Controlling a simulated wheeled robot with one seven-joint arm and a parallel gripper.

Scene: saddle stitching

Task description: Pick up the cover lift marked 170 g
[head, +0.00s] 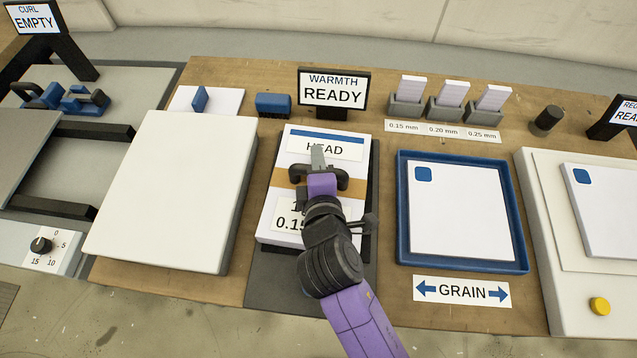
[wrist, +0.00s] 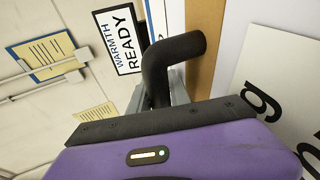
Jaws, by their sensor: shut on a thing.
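The cover lift (head: 264,228) is a white stack with a brown band, a blue-edged label reading HEAD and a lower label partly hidden by my arm, showing "1" and "0.15". A "g" and part of an "m" show on its label (wrist: 262,100) in the wrist view. A black handle (head: 342,178) crosses its band; the handle (wrist: 180,48) also shows in the wrist view. My gripper (head: 318,158) is shut on this handle from above. The stack is over a dark grey board (head: 270,290); I cannot tell whether it touches it.
A sign reading WARMTH READY (head: 333,88) stands just behind. A large white block (head: 170,190) is at left and a blue tray (head: 402,215) with a white sheet at right. Sample holders (head: 443,112) and a blue brush (head: 273,104) stand at the back.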

